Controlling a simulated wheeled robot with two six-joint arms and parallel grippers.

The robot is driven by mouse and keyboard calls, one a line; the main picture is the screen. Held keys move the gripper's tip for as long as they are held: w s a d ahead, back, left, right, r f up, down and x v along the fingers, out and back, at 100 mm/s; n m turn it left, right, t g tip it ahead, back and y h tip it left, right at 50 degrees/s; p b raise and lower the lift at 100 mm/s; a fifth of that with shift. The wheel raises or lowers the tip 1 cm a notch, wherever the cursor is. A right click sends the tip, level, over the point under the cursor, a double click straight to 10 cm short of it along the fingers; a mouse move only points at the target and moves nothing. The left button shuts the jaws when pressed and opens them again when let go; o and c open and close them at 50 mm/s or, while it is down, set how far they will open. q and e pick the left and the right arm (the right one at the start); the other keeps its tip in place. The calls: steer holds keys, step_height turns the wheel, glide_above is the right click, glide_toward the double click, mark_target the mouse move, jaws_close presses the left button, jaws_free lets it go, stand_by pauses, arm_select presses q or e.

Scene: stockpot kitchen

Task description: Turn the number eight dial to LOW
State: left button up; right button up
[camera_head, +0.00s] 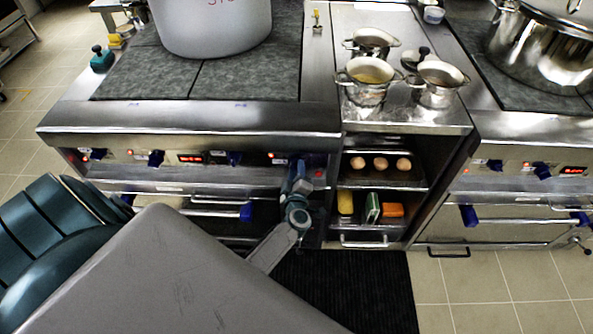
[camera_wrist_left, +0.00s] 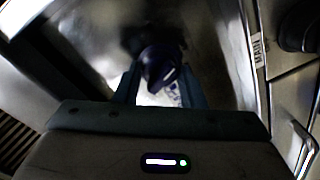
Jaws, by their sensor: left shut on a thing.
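My left gripper (camera_head: 299,172) is at the right end of the left stove's front panel, at a dark blue dial that it mostly hides in the head view. In the left wrist view the dial (camera_wrist_left: 160,63) sits between the two fingers of my left gripper (camera_wrist_left: 160,88), which is shut on it. Other blue dials on the same panel are a left one (camera_head: 97,154), a second (camera_head: 155,158) and a third (camera_head: 233,158). I cannot read the dial numbers or the LOW mark. My right gripper is not in view.
Red-lit displays (camera_head: 190,158) sit between the dials. A blue-ended oven handle (camera_head: 220,208) runs below. A large grey pot (camera_head: 212,25) stands on the left stove. Small pots (camera_head: 367,82) stand on the steel counter (camera_head: 408,117), above shelves with eggs (camera_head: 381,164). A black mat (camera_head: 345,285) lies on the floor.

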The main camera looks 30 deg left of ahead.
arm_select(q)
steer(key=n, duration=0.3)
steer(key=shift+n, duration=0.3)
steer(key=n+b, duration=0.1)
steer(key=n, duration=0.2)
steer(key=shift+f+h, duration=0.1)
steer(key=shift+h, duration=0.2)
steer(key=shift+n+b, duration=0.55)
steer(key=shift+n, duration=0.45)
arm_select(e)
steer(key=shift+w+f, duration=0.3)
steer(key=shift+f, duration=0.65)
arm_select(q)
steer(key=shift+s, duration=0.1)
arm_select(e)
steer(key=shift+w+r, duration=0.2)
arm_select(q)
steer(key=o, duration=1)
